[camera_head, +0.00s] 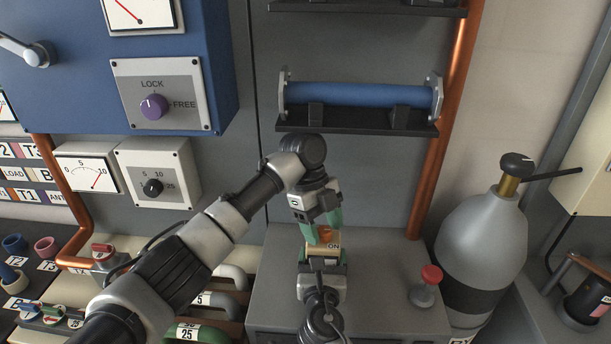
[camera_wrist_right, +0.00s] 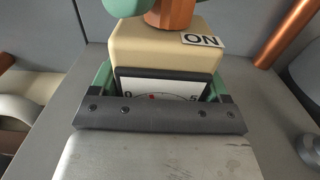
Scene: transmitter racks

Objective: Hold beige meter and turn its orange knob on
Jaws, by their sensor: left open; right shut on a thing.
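The beige meter (camera_head: 319,251) is above the grey cabinet top, in the middle of the head view. In the right wrist view the meter (camera_wrist_right: 165,52) shows a white dial with a red mark and an "ON" label at the right of its upper part. My right gripper (camera_head: 322,263) is shut on the meter, with green fingers at both sides. The orange knob (camera_head: 325,234) is on top of the meter; its lower part (camera_wrist_right: 172,14) shows in the wrist view. My left gripper (camera_head: 323,225) is open above, its green fingers around the knob; contact is unclear.
The grey cabinet (camera_head: 385,285) has a red-topped button (camera_head: 426,287) at its right. A grey gas cylinder (camera_head: 485,245) stands right of it. A black shelf with a blue tube (camera_head: 360,95) is behind. A blue panel (camera_head: 60,85) and hoses are at left.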

